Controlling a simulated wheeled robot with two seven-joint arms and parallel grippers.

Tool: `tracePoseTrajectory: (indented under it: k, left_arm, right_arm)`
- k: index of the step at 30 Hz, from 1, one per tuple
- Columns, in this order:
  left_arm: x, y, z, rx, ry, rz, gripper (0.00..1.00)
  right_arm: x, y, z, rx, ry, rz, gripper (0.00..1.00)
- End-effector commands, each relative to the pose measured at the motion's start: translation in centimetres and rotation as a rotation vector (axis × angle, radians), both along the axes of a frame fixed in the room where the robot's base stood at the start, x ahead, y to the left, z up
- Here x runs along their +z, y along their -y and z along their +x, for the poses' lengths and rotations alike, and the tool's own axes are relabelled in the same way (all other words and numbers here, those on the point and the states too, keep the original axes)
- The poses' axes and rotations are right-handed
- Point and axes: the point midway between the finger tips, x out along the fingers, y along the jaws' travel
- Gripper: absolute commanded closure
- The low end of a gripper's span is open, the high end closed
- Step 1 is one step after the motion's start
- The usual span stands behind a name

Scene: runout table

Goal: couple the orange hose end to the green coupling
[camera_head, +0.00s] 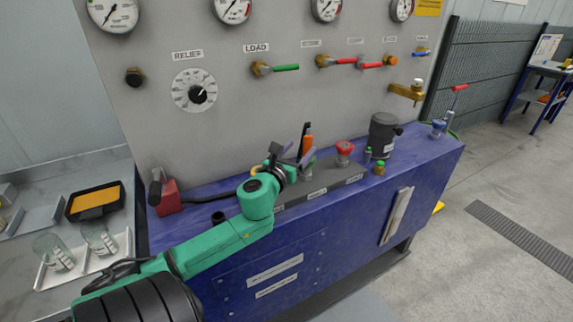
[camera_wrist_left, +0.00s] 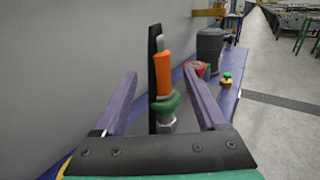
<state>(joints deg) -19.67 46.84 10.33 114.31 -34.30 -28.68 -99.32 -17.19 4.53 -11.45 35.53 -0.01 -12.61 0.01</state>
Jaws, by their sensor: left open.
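The orange hose end (camera_head: 308,144) stands nearly upright beyond my left gripper (camera_head: 298,153), with a black length rising beside it. In the left wrist view the orange hose end (camera_wrist_left: 162,72) sits directly above the green coupling (camera_wrist_left: 165,104), which is on a metal fitting. They look in line and touching; I cannot tell whether they are locked. My left gripper's purple fingers (camera_wrist_left: 160,73) are spread apart, one on each side of the orange end, with visible gaps. In the head view my gripper hides the green coupling. My right gripper is in neither view.
On the blue bench (camera_head: 345,215) a red-topped fitting (camera_head: 344,148), a green and yellow fitting (camera_head: 379,168) and a dark canister (camera_head: 383,135) stand to the right. The grey gauge panel (camera_head: 220,130) rises behind. A red block (camera_head: 168,197) is at left.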

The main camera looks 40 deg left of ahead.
Motion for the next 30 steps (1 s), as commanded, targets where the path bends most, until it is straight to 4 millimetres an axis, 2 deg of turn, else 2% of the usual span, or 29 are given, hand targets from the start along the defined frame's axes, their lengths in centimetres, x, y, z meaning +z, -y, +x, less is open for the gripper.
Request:
tracePoseTrajectory:
  k: [6, 9, 12, 30]
  left_arm:
    - [-0.3, 1.6, -5.1, 0.001, -0.004, -0.005, 0.26]
    - [-0.3, 2.1, -6.9, 0.001, -0.002, -0.006, 0.26]
    - [-0.1, 2.4, -7.8, 0.001, -0.001, -0.003, 0.26]
    - [0.0, 2.5, -8.0, 0.000, -0.001, -0.001, 0.26]
  right_arm:
    - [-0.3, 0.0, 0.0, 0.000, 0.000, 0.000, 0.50]
    - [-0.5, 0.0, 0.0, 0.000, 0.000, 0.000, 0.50]
    - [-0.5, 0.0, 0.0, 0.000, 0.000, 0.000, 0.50]
    - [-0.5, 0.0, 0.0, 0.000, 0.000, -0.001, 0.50]
